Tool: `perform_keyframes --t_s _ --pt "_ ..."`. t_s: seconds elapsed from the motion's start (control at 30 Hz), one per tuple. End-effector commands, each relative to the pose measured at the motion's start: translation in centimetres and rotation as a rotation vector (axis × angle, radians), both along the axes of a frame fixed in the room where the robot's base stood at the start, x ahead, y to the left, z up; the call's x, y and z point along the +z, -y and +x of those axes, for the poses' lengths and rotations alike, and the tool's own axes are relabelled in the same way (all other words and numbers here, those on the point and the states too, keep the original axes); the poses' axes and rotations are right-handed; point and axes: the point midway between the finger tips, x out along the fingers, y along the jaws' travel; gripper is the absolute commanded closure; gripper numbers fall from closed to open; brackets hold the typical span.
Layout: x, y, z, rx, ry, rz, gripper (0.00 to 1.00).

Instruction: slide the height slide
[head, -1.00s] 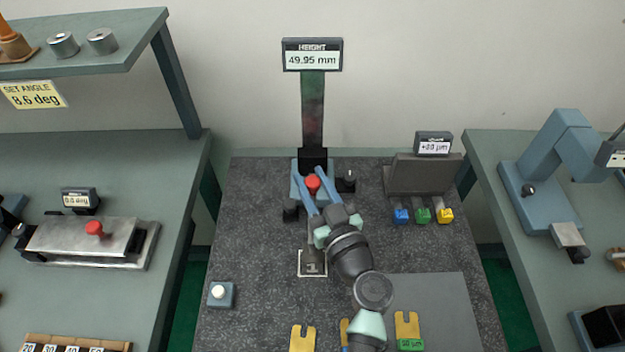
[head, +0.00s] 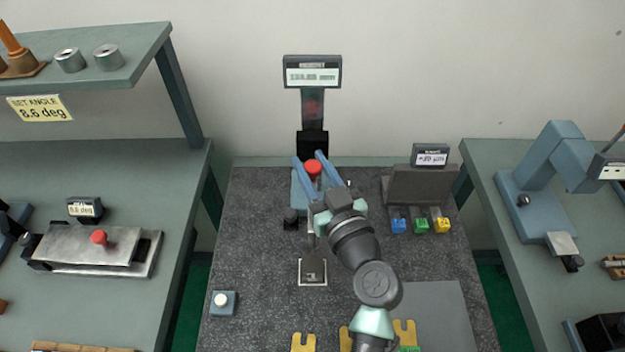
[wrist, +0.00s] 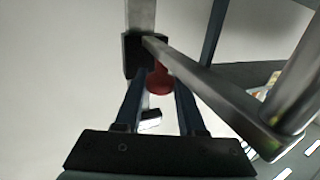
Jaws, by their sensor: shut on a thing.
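The height slide is a black block (head: 312,144) with a red knob (head: 313,167), on an upright dark column (head: 312,108) at the back of the granite table. A height display (head: 312,72) tops the column; its reading is blurred. My gripper (head: 313,160) has its two blue fingers on either side of the red knob and is shut on it. In the wrist view the knob (wrist: 158,80) shows between the fingers, close to the black block (wrist: 137,53). A metal bar (wrist: 220,95) crosses to the right. The finger contact is partly hidden.
A small square plate (head: 312,271) lies on the granite below my arm. A grey block (head: 423,184) with a display and coloured tabs stands right of the column. A white button (head: 221,299) is front left. Side benches flank the table.

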Motion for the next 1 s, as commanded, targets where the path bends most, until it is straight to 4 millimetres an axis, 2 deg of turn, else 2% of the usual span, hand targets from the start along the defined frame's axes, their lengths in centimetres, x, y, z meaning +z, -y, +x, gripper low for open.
perform_keyframes --t_s 0.03,0.1,0.43,0.47,0.6,0.63,1.0 --pt "1.8 0.0 0.1 0.0 0.015 0.001 1.0" --pt "2.5 0.0 0.1 -0.001 0.014 0.002 1.0" --pt "2.8 0.0 0.1 -0.003 0.013 0.004 1.0" --pt "2.8 0.0 0.1 -0.003 0.013 0.004 0.59" --pt "2.6 0.0 0.1 -0.002 0.011 0.003 0.34" --pt "2.6 0.0 0.1 -0.002 0.011 0.003 0.31" --pt "2.3 0.2 -0.3 -0.003 0.007 0.002 0.31"
